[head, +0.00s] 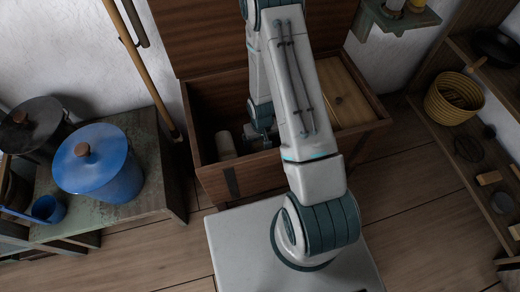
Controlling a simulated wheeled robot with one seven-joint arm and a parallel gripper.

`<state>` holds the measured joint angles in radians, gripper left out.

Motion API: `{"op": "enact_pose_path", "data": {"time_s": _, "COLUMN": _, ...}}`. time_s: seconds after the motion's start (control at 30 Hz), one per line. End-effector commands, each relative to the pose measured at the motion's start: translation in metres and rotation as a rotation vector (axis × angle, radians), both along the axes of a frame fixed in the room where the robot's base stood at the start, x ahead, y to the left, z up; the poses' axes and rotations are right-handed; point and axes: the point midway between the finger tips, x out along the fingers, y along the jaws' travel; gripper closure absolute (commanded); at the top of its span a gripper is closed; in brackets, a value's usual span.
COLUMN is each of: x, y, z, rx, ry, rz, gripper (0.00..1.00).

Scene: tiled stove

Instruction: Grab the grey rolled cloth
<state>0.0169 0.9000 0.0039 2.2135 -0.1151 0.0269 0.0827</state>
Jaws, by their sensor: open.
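An open wooden chest (262,168) stands in front of me with its lid raised at the back. A pale grey cylinder (226,145), which looks like the rolled cloth, stands or leans inside at the left of the chest's open compartment. My gripper (260,139) is open and reaches down into the chest, just right of the pale roll and apart from it. My arm hides part of the chest's inside, and the fingertips are small and dark in the shade.
A light wooden panel (345,92) covers the chest's right part. A bench (145,160) with a blue pot (115,178) and a dark pot (32,128) is at the left. Shelves at the right hold a yellow basket (452,100). A broom handle (140,65) leans behind the bench.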

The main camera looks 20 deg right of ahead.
Motion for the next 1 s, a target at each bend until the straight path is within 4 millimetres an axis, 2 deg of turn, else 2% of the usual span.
{"op": "enact_pose_path", "data": {"time_s": 0.03, "x": 0.0, "y": 0.001, "z": -0.01, "rx": 0.0, "ry": 0.002, "rz": 0.001, "gripper": 0.11}}
{"op": "enact_pose_path", "data": {"time_s": 0.23, "x": 0.0, "y": 0.003, "z": -0.041, "rx": 0.0, "ry": 0.003, "rz": -0.001, "gripper": 0.11}}
{"op": "enact_pose_path", "data": {"time_s": 0.33, "x": 0.0, "y": 0.003, "z": -0.047, "rx": 0.0, "ry": 0.002, "rz": 0.0, "gripper": 0.11}}
{"op": "enact_pose_path", "data": {"time_s": 0.53, "x": 0.0, "y": 0.003, "z": -0.046, "rx": 0.0, "ry": 0.001, "rz": 0.0, "gripper": 0.11}}
{"op": "enact_pose_path", "data": {"time_s": 0.73, "x": 0.0, "y": 0.003, "z": -0.045, "rx": 0.0, "ry": 0.001, "rz": 0.0, "gripper": 0.66}}
{"op": "enact_pose_path", "data": {"time_s": 1.0, "x": 0.001, "y": 0.003, "z": -0.043, "rx": 0.0, "ry": 0.0, "rz": 0.0, "gripper": 0.66}}
